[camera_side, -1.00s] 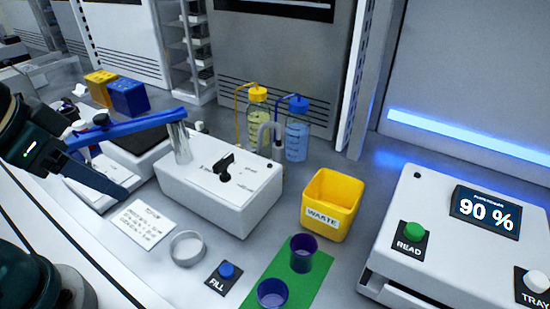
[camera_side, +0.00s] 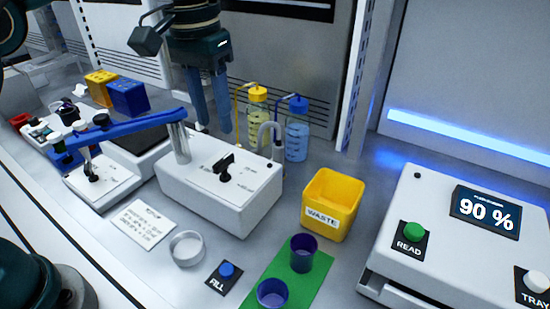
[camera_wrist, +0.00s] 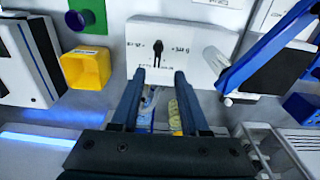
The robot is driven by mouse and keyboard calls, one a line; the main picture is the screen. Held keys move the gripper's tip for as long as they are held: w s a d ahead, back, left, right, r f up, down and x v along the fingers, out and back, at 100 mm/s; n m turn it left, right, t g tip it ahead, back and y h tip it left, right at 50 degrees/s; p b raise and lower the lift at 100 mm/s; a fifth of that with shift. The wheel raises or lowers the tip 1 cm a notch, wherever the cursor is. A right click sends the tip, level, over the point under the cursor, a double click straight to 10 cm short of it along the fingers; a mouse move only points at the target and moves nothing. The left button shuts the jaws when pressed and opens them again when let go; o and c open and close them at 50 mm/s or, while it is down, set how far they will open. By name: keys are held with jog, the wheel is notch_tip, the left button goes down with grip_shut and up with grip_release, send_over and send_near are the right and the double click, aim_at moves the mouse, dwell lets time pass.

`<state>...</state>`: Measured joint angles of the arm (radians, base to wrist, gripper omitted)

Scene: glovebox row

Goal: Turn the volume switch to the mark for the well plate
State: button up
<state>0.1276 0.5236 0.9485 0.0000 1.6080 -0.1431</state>
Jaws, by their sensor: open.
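The volume switch (camera_side: 226,168) is a black pointer knob on the sloped top of a white dispenser box (camera_side: 215,208), with small printed marks around it that are too small to read. The knob also shows in the wrist view (camera_wrist: 159,46), above and beyond my fingertips. A white card (camera_side: 143,224) with printed lines lies in front of the box; its text is not legible. My gripper (camera_side: 213,128) is open and empty, pointing down behind the box, apart from the knob. In the wrist view its two fingers (camera_wrist: 157,74) stand apart below the knob.
A blue arm (camera_side: 125,132) on a metal post crosses the box's left end. A yellow waste bin (camera_side: 330,205) is at the right. A dish (camera_side: 187,248) and blue FILL button (camera_side: 227,269) are in front.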

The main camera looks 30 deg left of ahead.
aim_at(223, 159)
jog(key=f, duration=0.3)
jog(key=shift+w+d+g, duration=0.15)
jog(key=shift+d+g, duration=0.1)
jog(key=shift+g, duration=0.15)
jog(key=shift+f, duration=2.3)
grip_shut()
